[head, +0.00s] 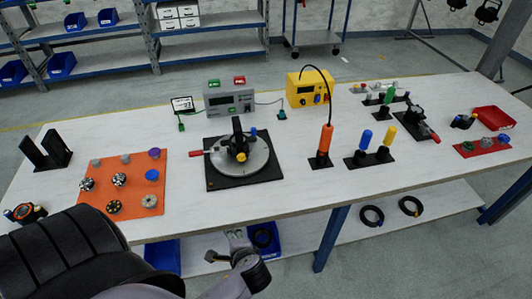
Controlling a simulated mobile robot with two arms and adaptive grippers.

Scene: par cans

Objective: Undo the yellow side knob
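The yellow side knob (241,157) sits low on the camera-facing side of a black upright bracket (237,133). The bracket stands on a round grey plate (258,170) on a square black base (216,184), near the middle of the table. A small blue knob (253,134) is at the bracket's right, and a red handle (196,153) sticks out to the left. How far the yellow knob is screwed in is too small to tell.
An orange mat (105,196) with several knobs and round parts lies left of the base. An orange-handled tool (326,138) with a cable to a yellow box (305,90) stands to the right. A grey box (229,96) stands behind. The white table (245,208) is clear in front of the base.

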